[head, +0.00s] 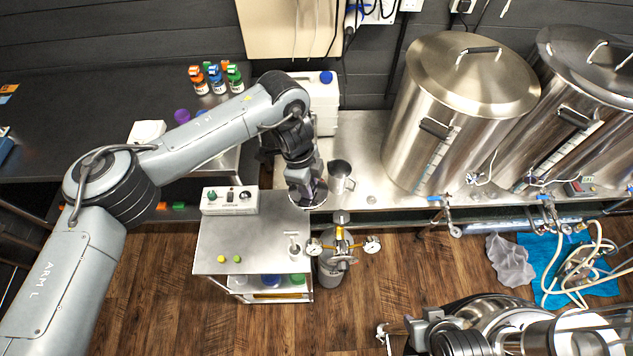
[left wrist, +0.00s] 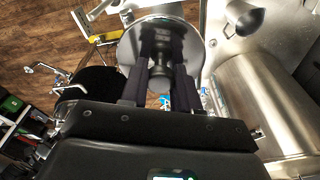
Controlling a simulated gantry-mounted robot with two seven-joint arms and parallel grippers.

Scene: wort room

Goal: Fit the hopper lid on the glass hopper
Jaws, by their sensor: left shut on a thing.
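The hopper lid is a round, shiny metal disc (left wrist: 131,50) in the left wrist view, held between the two dark fingers of my left gripper (left wrist: 161,55). I cannot tell how far the lid is above the surface beneath. I cannot make out the glass hopper in either view; it may be hidden.
The steel cart (head: 238,240) carries a control box (head: 230,201) and two small yellow-green caps. A metal jug (head: 341,176) stands close right of the gripper. A grey cylinder with gauges (head: 331,268) stands beside the cart. Large steel kettles (head: 440,130) fill the right of the bench.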

